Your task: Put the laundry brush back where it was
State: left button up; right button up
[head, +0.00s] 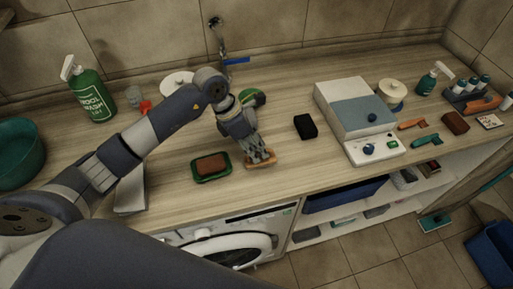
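My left gripper (259,155) reaches down to the counter's front part, right of a green soap dish. Its fingers are at a tan wooden brush (263,162), which looks like the laundry brush. The fingers hide much of the brush. I cannot tell whether they are closed on it, or whether it touches the counter. My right gripper is not in view.
The green dish (224,176) holds a brown bar (212,166). A black block (305,126) and a grey-white appliance (350,110) stand to the right.

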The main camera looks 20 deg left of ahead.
pick_arm(q)
jog(key=b+v, duration=0.3)
jog(key=v, duration=0.8)
jog(key=shift+a+b, duration=0.15)
jog(key=shift+b, duration=0.25)
